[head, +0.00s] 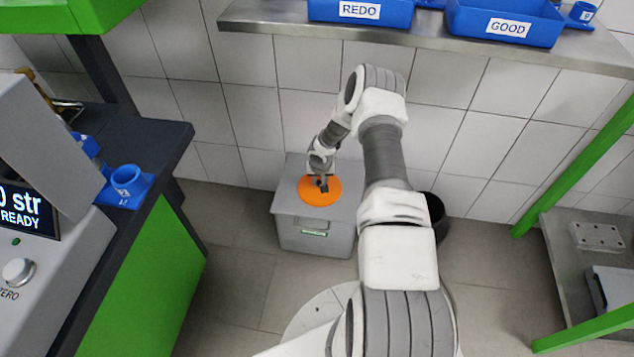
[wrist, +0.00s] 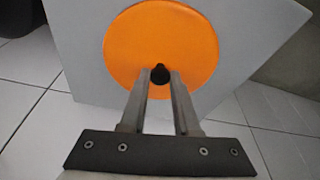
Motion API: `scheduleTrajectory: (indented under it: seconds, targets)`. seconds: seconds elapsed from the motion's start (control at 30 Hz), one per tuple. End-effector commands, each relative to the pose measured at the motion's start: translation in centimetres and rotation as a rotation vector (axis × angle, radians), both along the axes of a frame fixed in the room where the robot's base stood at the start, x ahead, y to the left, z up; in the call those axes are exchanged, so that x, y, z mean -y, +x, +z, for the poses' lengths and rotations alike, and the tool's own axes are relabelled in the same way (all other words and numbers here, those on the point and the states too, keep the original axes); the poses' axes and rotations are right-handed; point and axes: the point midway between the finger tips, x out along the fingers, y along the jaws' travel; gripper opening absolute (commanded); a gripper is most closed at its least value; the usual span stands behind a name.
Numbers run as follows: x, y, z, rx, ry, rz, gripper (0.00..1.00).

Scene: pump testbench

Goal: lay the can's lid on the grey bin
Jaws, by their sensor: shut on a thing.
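The can's lid is a round orange disc (head: 328,194) with a dark knob at its middle. In the head view it lies over the top of the grey bin (head: 290,205), a boxy bin on the floor by the tiled wall. In the wrist view the lid (wrist: 135,45) appears flat against the grey bin top (wrist: 255,35); whether it touches cannot be told for certain. My gripper (head: 322,187) points down at the lid. In the wrist view my gripper (wrist: 160,80) has its two fingers shut on the dark knob.
A dark round can (head: 436,215) stands on the floor right of the bin, partly behind my arm. A shelf with blue REDO (head: 360,12) and GOOD (head: 508,22) bins runs above. A green-sided bench (head: 150,290) is at left. A green-framed rack (head: 572,165) stands at right.

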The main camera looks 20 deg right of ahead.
Motion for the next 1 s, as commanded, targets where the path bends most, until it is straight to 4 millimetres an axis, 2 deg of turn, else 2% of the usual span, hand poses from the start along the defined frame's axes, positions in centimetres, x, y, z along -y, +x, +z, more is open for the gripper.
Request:
scheduleTrajectory:
  seconds: [0.4,0.43,0.6,1.0]
  targets:
    - [0.01,0.04,-0.55,0.001,-0.001,0.001,0.00]
    - [0.01,0.02,-0.51,0.001,-0.001,0.001,0.32]
    - [0.02,0.01,-0.40,0.001,0.000,0.000,0.60]
    - [0.05,0.01,0.17,0.001,0.000,-0.001,0.60]
